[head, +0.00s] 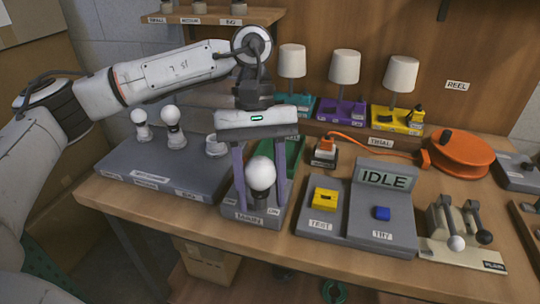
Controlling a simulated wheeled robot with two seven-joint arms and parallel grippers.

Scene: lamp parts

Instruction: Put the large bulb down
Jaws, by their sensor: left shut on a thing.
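The large bulb (262,173) is a white globe, upright between the two fingers of my left gripper (261,190). The gripper points down and is shut on it. The bulb is over a grey box (250,217) with a label on its front. Its base is partly hidden, so I cannot tell whether it touches the box. A grey bulb rack (165,178) lies to the left, with two smaller bulbs (141,124) and (173,127) upright on it. A whitish holder (216,147) stands at the rack's right end, partly behind the gripper. My right gripper is not in view.
A grey test station (345,235) with yellow and blue blocks and an IDLE screen (386,179) stands right of the box. Three lamps (345,67) stand behind. An orange reel (462,153) and levers (460,230) are at the right. The wooden table's front edge is close.

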